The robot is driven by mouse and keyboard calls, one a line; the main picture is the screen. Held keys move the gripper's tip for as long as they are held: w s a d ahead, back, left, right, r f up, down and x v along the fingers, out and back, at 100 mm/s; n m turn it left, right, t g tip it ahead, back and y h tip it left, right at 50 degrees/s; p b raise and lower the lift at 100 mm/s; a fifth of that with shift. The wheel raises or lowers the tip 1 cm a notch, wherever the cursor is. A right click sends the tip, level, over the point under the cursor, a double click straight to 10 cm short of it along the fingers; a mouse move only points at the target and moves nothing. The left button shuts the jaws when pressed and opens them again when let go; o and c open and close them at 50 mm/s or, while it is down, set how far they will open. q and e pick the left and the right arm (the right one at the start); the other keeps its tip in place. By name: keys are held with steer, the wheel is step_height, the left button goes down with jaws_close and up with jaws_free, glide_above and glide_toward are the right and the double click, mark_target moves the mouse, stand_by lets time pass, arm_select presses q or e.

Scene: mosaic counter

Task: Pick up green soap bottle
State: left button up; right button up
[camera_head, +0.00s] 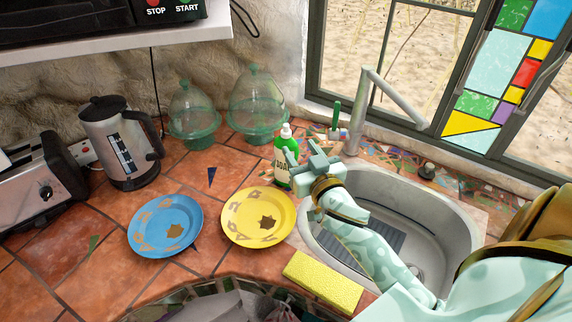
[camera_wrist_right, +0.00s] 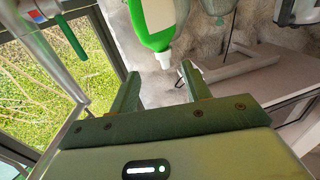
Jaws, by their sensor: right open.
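The green soap bottle (camera_head: 282,165) has a white pump top and a pale label. It stands upright on the tiled counter behind the yellow plate. The bottle looks just beyond the fingertips, and nothing is held. My left gripper is not in view.
A yellow plate (camera_head: 285,225) and a blue plate (camera_head: 137,238) lie on the counter. A yellow sponge (camera_head: 323,281) lies by the sink (camera_head: 465,225). Glass domes (camera_head: 257,103), a kettle (camera_head: 118,150) and a toaster (camera_head: 38,190) stand behind and left. The faucet (camera_head: 360,110) rises behind my gripper.

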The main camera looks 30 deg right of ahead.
mark_target(288, 135)
steer(key=w, duration=0.2)
steer(key=shift+w+d+f, duration=0.1)
steer(key=shift+w+d, duration=0.25)
steer(key=w, duration=0.5)
steer(key=shift+w+d, duration=0.2)
steer(key=shift+w, duration=0.1)
steer(key=shift+s, duration=0.1)
steer(key=shift+r, duration=0.2)
jaws_close()
